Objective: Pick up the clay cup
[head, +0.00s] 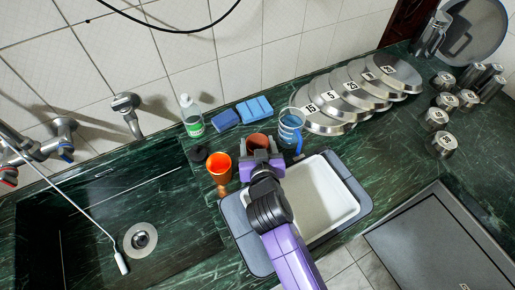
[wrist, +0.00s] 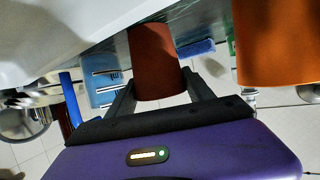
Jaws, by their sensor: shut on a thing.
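The clay cup (head: 258,141) is a small reddish-brown cup at the far edge of the white tray in the head view. In the wrist view the clay cup (wrist: 157,60) sits between the two dark fingers of my gripper (wrist: 160,92). My gripper (head: 261,157) is shut on the cup, with a finger against each side. In the head view my gripper covers the near part of the cup. I cannot tell whether the cup's base touches the counter.
An orange cup (head: 219,168) stands close on the left and a clear blue-handled jug (head: 290,125) on the right. Behind are blue sponges (head: 254,109) and a soap bottle (head: 191,118). The white tray (head: 335,182) lies under my arm. The sink (head: 100,225) is left.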

